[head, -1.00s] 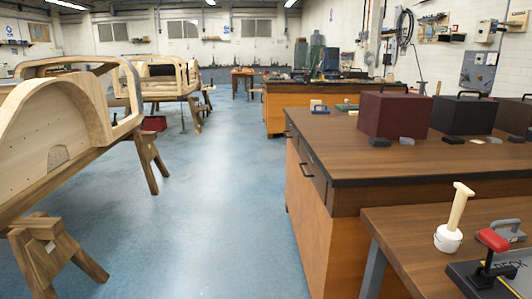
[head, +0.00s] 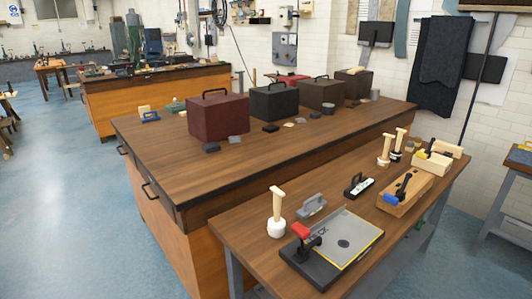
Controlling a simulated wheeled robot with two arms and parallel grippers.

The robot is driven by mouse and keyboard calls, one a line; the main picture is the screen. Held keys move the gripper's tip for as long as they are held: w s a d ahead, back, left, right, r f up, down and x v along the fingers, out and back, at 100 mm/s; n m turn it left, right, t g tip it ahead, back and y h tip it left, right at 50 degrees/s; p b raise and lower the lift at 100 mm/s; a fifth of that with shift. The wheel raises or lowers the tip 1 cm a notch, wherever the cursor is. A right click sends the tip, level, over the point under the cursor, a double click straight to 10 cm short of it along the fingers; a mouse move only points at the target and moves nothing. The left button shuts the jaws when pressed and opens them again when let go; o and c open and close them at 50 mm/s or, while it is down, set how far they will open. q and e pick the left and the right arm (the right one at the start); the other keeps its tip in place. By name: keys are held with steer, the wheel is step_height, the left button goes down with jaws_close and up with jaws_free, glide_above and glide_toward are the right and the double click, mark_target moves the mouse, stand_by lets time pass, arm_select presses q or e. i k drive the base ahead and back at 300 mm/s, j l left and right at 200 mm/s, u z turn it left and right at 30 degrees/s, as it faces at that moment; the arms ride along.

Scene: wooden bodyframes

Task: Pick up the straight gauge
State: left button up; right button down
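No object can be picked out for certain as the straight gauge. Two small handled pieces lie on the near wooden bench (head: 400,215): a grey one (head: 311,206) and a black one with a pale label (head: 358,186). I cannot tell whether either is the gauge. A grey plate fixture (head: 350,240) with a black base and a red-handled clamp lies in front of them. Neither of my grippers is in view.
A white-headed mallet (head: 277,215) stands on the near bench's left part. Wooden blocks with clamps (head: 404,192) and more mallets (head: 385,147) are at its right. A larger bench (head: 160,145) behind carries several handled cases (head: 218,118). The blue floor (head: 70,220) at left is clear.

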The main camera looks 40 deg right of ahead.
mark_target(357, 188)
steer(key=z, duration=1.8)
steer(key=i+l, duration=0.9)
steer(key=l, duration=0.15)
steer(key=i+l, duration=0.45)
steer(key=i+l+u, duration=0.1)
steer(key=i+l, duration=0.3)
steer(key=l, duration=0.2)
